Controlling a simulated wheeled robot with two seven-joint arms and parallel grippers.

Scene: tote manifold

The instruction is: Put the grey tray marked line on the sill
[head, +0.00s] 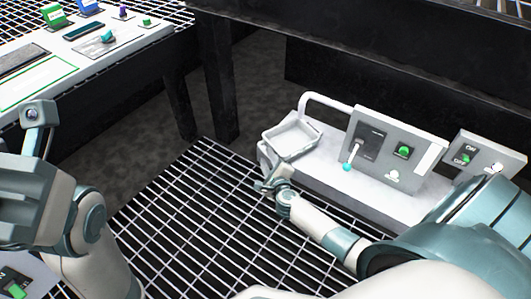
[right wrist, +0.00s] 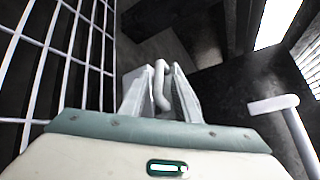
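A shallow light-grey tray (head: 291,136) sits at the left end of a pale ledge (head: 330,180), which may be the sill. I cannot read any marking on the tray. My right gripper (head: 272,181) is low beside the ledge's near left corner, just below the tray in the picture. In the right wrist view my right gripper (right wrist: 160,88) has its two fingers apart on either side of a pale curved bar (right wrist: 161,78). I cannot tell whether they touch it or what it belongs to. My left arm shows at the left, but its fingers do not.
A grey panel (head: 424,153) with a teal-tipped lever and a green button stands on the ledge. A white rail (head: 322,99) rises behind the tray. Black posts (head: 221,95) stand behind. A table (head: 130,28) with small coloured items is upper left. Grid flooring lies in front.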

